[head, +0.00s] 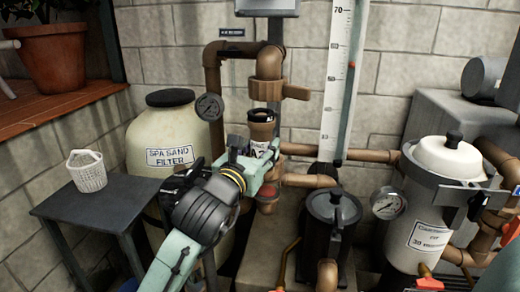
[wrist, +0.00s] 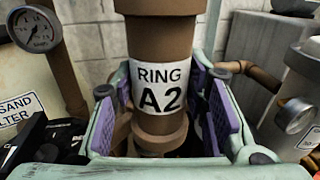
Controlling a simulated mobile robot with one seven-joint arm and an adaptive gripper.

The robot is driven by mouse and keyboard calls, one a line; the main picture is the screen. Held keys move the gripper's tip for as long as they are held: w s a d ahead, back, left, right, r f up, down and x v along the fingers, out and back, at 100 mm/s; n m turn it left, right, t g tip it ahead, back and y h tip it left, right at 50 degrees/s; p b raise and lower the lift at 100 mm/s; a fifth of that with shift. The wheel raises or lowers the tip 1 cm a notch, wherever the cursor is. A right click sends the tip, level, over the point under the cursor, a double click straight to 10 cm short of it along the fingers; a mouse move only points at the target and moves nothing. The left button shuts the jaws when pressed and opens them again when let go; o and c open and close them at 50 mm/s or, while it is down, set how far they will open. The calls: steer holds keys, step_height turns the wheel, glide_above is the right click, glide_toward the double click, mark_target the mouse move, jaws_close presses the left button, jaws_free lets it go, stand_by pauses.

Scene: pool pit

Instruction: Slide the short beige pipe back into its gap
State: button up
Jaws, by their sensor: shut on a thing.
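The short beige pipe (head: 261,131) is a brown-beige upright tube with a white label. In the wrist view the pipe (wrist: 157,45) reads "RING A2". My gripper (head: 262,164) is shut on it, with a purple pad on each side in the wrist view. In the head view the pipe's dark upper end shows just below the brown valve fitting (head: 268,90). A red-brown lower fitting (head: 267,196) shows under my gripper. My gripper hides much of the pipe's lower part, and I cannot tell whether its ends line up with the gap.
A beige sand filter (head: 172,135) with a gauge (head: 209,107) stands to the left. A black pump lid (head: 334,206) and a white filter housing (head: 440,185) stand to the right. A white scale board (head: 343,70) rises behind. A dark side table (head: 100,200) holds a white basket (head: 87,171).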

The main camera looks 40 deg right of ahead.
steer(key=shift+w+a+b+x, duration=0.15)
steer(key=shift+b+x, duration=0.3)
steer(key=shift+x, duration=0.5)
steer(key=shift+w+a+b+x, duration=0.15)
steer(key=shift+b+x, duration=0.35)
steer(key=shift+x, duration=0.5)
steer(key=shift+w+b+x, duration=0.25)
steer(key=shift+b+x, duration=0.2)
steer(key=shift+x, duration=0.5)
stand_by(1.6)
steer(key=shift+x, duration=1.25)
stand_by(0.3)
steer(key=shift+w+a, duration=0.1)
steer(key=shift+w, duration=0.2)
stand_by(0.3)
steer(key=shift+w+f, duration=0.1)
steer(key=shift+w, duration=0.05)
steer(key=shift+c, duration=1.1)
steer(key=shift+f, duration=0.1)
